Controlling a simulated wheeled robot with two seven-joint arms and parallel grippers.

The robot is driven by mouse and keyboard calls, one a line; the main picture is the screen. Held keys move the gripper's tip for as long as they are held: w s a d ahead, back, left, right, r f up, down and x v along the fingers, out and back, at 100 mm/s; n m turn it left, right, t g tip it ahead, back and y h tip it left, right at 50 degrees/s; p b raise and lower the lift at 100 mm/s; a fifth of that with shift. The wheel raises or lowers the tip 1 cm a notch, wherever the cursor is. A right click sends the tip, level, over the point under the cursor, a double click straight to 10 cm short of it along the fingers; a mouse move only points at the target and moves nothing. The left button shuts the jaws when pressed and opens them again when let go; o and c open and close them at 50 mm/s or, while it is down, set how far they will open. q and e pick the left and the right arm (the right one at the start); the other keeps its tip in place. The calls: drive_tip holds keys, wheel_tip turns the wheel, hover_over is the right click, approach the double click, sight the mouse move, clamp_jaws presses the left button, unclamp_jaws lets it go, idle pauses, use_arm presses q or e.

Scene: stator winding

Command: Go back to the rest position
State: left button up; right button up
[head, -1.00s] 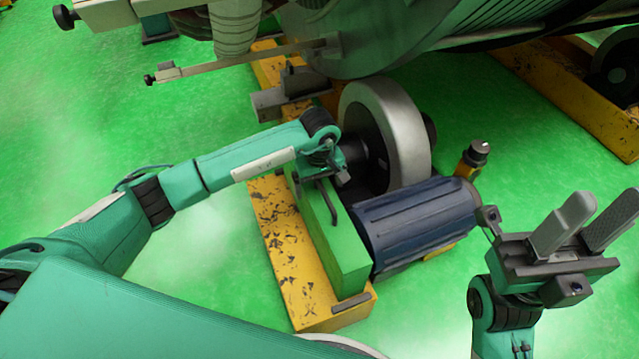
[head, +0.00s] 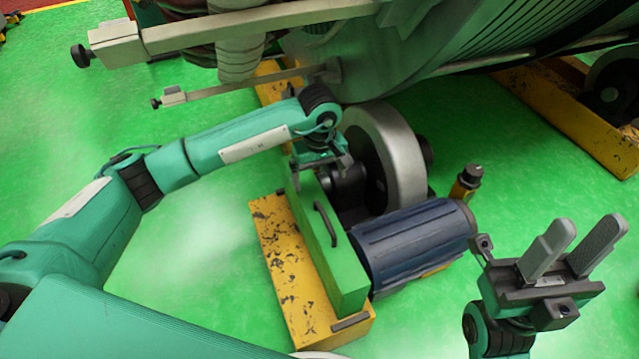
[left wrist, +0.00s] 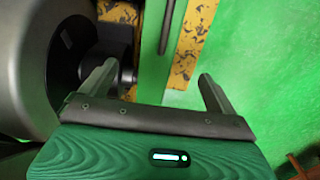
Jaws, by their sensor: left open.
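My left gripper (head: 321,172) is open above the far end of the green box (head: 338,268), beside the grey wheel (head: 408,155).
A dark blue ribbed motor (head: 412,240) lies beside the green box. A chipped yellow base (head: 288,268) runs under them. A large machine with a ribbed drum (head: 400,50) and beige bars (head: 240,30) overhangs the top. Green floor (head: 195,270) is open at left.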

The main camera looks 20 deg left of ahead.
use_arm(q)
drive_tip(key=shift+r, duration=0.5)
